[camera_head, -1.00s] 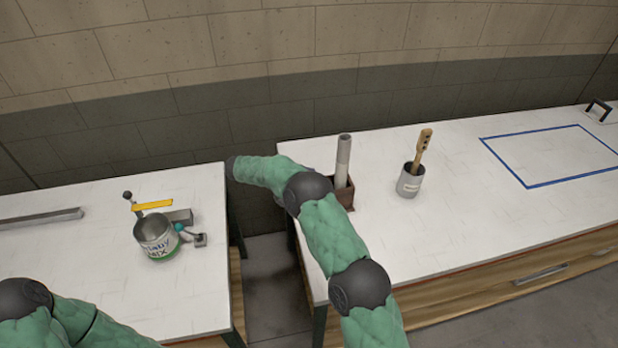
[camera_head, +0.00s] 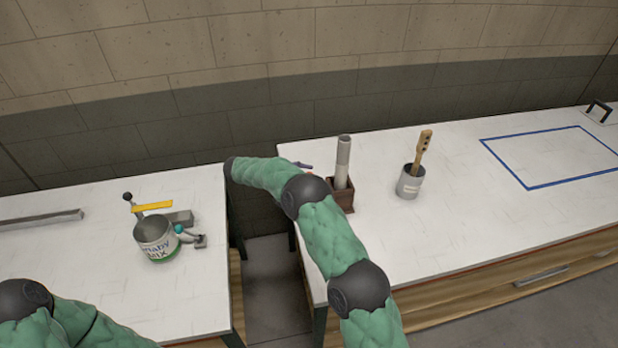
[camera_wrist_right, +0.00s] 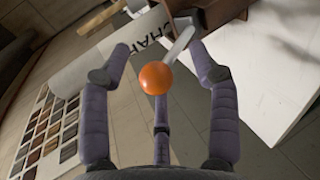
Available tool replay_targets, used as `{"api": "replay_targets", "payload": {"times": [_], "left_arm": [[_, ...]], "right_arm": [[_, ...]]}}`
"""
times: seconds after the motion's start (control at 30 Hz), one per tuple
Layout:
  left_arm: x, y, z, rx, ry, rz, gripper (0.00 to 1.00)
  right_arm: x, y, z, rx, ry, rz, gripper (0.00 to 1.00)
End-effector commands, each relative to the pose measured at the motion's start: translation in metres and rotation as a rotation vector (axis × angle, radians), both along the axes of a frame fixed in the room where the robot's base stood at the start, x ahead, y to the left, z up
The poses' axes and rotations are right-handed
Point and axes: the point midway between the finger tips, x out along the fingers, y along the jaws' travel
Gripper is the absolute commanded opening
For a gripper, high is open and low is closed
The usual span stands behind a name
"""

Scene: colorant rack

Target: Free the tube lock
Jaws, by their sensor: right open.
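The lock lever has an orange ball knob (camera_wrist_right: 155,78) on a grey rod in the right wrist view. The rod runs up to the brown holder (camera_wrist_right: 210,12). My right gripper (camera_wrist_right: 160,58) is open, with its purple fingers spread around the knob; I cannot tell whether any finger touches it. In the head view, the grey tube (camera_head: 343,160) stands upright in the brown holder (camera_head: 345,196), partly hidden by my right arm. My left gripper is out of view.
A grey cup (camera_head: 410,183) with a wooden-handled brush stands right of the holder. A paint can (camera_head: 157,240) and a small lever device are on the left table (camera_head: 90,300). A gap separates the tables. The blue-outlined area (camera_head: 560,157) is empty.

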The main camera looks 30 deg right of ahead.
Motion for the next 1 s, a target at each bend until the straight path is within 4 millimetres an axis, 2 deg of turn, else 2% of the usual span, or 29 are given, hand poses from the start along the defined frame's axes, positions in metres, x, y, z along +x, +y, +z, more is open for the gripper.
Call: {"api": "replay_targets", "payload": {"times": [0.5, 0.7, 1.0], "left_arm": [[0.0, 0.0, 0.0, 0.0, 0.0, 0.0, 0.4], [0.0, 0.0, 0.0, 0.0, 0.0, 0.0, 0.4], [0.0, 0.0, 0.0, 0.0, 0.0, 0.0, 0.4]], "right_arm": [[0.016, 0.084, 0.035, 0.0, -0.001, 0.001, 0.61], [0.019, 0.099, 0.043, 0.0, -0.001, -0.001, 0.61], [0.019, 0.102, 0.044, 0.0, 0.0, -0.002, 0.61]]}}
